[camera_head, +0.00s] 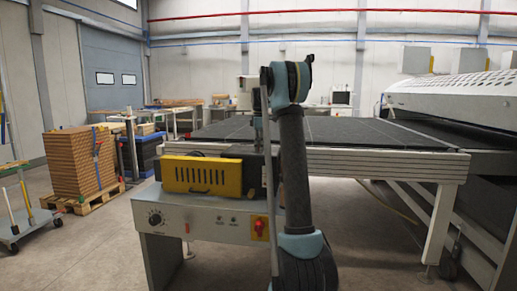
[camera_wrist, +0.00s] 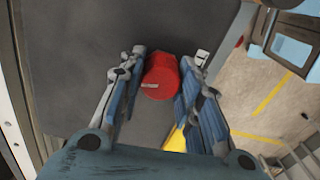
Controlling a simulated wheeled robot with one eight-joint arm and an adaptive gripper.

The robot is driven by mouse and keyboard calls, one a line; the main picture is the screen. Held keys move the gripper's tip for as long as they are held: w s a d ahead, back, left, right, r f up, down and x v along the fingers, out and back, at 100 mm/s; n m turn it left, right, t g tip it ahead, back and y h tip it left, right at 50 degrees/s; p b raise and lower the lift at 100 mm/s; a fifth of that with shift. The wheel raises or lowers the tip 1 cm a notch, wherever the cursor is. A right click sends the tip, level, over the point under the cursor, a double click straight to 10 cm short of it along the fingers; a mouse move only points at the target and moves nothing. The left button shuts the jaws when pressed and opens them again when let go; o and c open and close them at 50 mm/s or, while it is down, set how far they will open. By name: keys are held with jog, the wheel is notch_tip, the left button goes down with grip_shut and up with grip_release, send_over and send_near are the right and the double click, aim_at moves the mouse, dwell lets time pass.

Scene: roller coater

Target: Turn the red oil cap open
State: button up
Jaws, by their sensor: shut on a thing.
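The red oil cap (camera_wrist: 160,76) shows in the wrist view, between the two blue and grey fingers of my gripper (camera_wrist: 168,57). It is a round red piece with a small pale mark on its face. One finger is on its left and the other on its right, and my gripper is shut on it. The surface around the cap is dark grey. In the head view I cannot make out the cap or the fingers, and my upright arm covers part of the machine's front.
In the head view, a long dark-topped machine table (camera_head: 325,130) stands ahead. A yellow vented box (camera_head: 202,176) and a red rotary switch (camera_head: 260,226) are on its near side. Stacked brown boards (camera_head: 78,162) stand at the left. Grey floor is open at the front left.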

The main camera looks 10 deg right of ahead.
jog(key=shift+w+d, duration=0.1)
jog(key=o, duration=1)
jog(key=shift+o, duration=0.2)
notch_tip(320, 180, up, 12)
jog(key=shift+f, duration=0.1)
